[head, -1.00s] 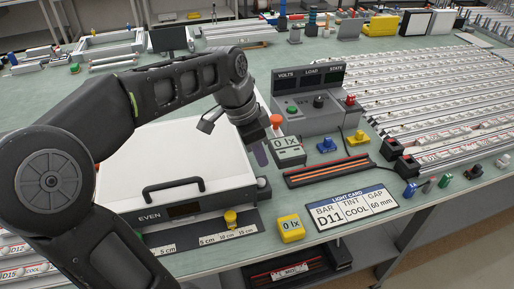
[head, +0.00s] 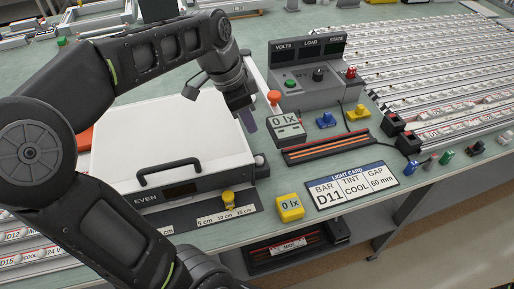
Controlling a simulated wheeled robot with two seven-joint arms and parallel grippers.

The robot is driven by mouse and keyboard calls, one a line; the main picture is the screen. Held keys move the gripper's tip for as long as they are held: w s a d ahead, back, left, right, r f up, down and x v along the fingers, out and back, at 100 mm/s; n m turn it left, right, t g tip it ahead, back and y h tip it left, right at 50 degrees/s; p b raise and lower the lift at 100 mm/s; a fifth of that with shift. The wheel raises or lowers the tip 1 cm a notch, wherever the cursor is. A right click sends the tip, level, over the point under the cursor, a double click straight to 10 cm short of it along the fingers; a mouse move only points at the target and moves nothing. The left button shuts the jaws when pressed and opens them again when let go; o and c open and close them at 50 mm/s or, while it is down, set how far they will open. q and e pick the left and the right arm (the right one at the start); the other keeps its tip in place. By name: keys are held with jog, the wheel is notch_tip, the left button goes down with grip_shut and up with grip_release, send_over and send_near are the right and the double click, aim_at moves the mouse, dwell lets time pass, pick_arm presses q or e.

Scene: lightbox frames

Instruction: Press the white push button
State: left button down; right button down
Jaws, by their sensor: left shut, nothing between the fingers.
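The white push button (head: 259,160) is a small pale round knob at the right front corner of the white lightbox (head: 170,140), which is marked EVEN. My left gripper (head: 250,126) points down above the lightbox's right edge, behind the button in the picture and apart from it. Its fingers are shut and empty. My left arm covers the lightbox's left side and back edge. My right gripper is out of view.
A light meter (head: 286,128) with an orange knob stands just right of the gripper. A grey power unit (head: 312,80) is behind it. A yellow meter (head: 290,207) and a light card (head: 351,185) lie in front. Rows of light bars (head: 430,70) fill the right.

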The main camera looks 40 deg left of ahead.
pick_arm(q)
jog(key=p, duration=0.1)
send_over(261, 159)
jog(key=s, duration=0.1)
jog(key=f, duration=0.9)
jog(key=shift+a+f, duration=0.1)
jog(key=shift+a, duration=0.2)
jog(key=shift+f, duration=0.7)
